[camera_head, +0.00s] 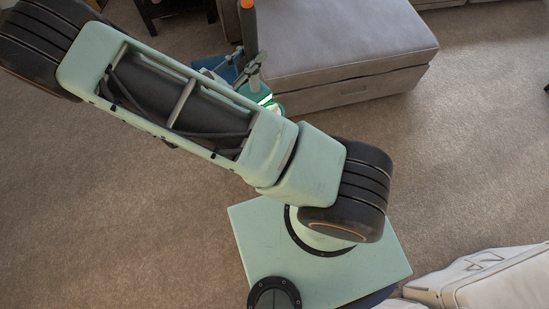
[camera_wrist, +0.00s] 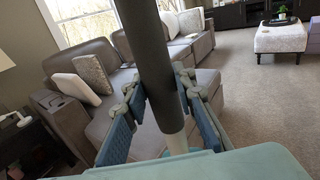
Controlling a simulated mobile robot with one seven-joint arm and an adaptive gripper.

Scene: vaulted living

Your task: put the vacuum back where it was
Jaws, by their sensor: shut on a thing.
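The vacuum (camera_wrist: 152,45) shows in the wrist view as a thick dark grey upright tube, leaning slightly, with a paler part below it. My gripper (camera_wrist: 162,90) has its blue-padded fingers on both sides of this tube and is shut on it. In the head view the vacuum (camera_head: 249,32) is a dark rod with an orange top, beside the ottoman's left edge. My gripper (camera_head: 238,70) is partly hidden there behind my arm. The vacuum's lower end is hidden, so I cannot tell whether it touches the floor.
A grey ottoman (camera_head: 345,40) stands close right of the vacuum. A white upholstered seat (camera_head: 490,280) is at lower right. The wrist view shows a grey sofa (camera_wrist: 95,75) with pillows, a side table (camera_wrist: 30,135) and a patterned ottoman (camera_wrist: 281,38). Open carpet (camera_head: 100,200) lies left.

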